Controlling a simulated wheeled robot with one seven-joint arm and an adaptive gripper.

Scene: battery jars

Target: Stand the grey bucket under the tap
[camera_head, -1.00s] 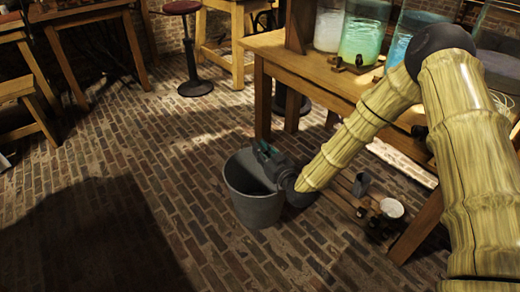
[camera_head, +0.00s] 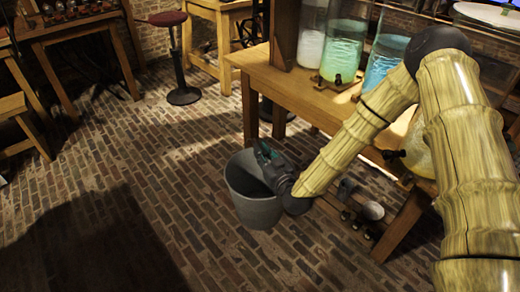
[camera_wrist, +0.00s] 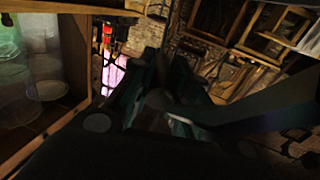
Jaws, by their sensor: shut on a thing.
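The grey bucket (camera_head: 252,207) is upright, in front of the wooden bench and below its top. My gripper (camera_head: 267,158) reaches down from the right and is shut on the bucket's rim. I cannot tell whether the bucket's base touches the floor. A dark tap (camera_head: 338,78) sticks out from the foot of the green-filled jar (camera_head: 345,48) on the bench. Another dark tap (camera_head: 394,155) shows on a yellowish jar (camera_head: 418,150), partly hidden by my arm. The dark wrist view shows my gripper's fingers (camera_wrist: 165,95); the bucket is hard to make out there.
The wooden bench (camera_head: 290,92) carries several glass jars, one blue-filled (camera_head: 383,62). Small vessels, one a white cup (camera_head: 373,210), stand low by the bench. The brick floor (camera_head: 130,180) left of the bucket is clear.

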